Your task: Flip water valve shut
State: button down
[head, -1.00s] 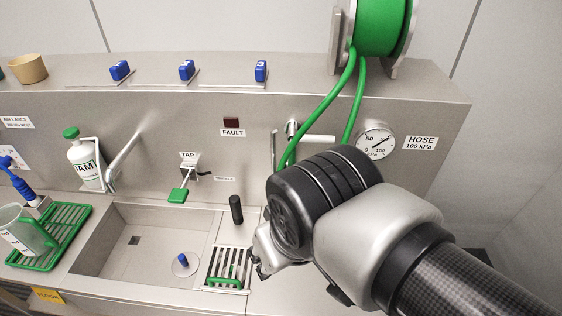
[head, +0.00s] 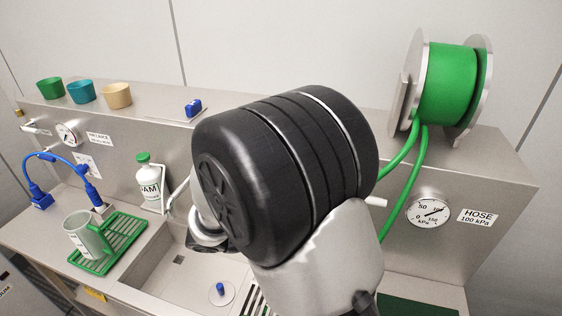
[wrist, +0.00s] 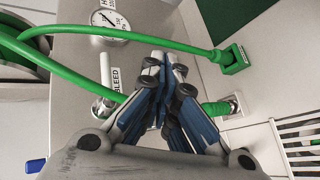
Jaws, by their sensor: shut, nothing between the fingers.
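My gripper (wrist: 167,68) is shut and empty in the wrist view. Its fingertips are in front of the steel panel, near the BLEED label (wrist: 116,79). A pale lever or pipe (wrist: 105,70) stands left of the fingers. A green hose (wrist: 140,36) passes beyond them, and a green coupling (wrist: 216,109) meets a steel fitting (wrist: 235,104) on the right. I cannot tell which part is the water valve or whether the fingers touch anything. In the head view, my wrist hides the tap area and most of the gripper.
A green hose reel (head: 447,85) stands at the right, above the pressure gauge (head: 428,211). The sink (head: 165,285) lies below my arm. A green rack (head: 120,243) with a mug (head: 84,236) and a white bottle (head: 149,187) are at left.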

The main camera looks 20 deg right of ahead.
jog(key=w+a+f+n+t+h+p, duration=0.1)
jog(key=w+a+f+n+t+h, duration=0.1)
jog(key=w, duration=0.3)
jog(key=w+a+f+n+t+h+p, duration=0.1)
jog(key=w+a+f+t+h, duration=0.1)
jog(key=w+a+f+t, duration=0.2)
jog(key=shift+w+a+n+t, duration=0.2)
jog(key=shift+w+n+t, duration=0.2)
jog(key=shift+w+t, duration=0.4)
jog(key=shift+d, duration=0.15)
jog(key=s+d+p+x, duration=0.1)
jog(key=s+x, duration=0.1)
jog(key=x, duration=1)
jog(key=shift+s+d, duration=0.2)
jog(key=shift+d, duration=0.15)
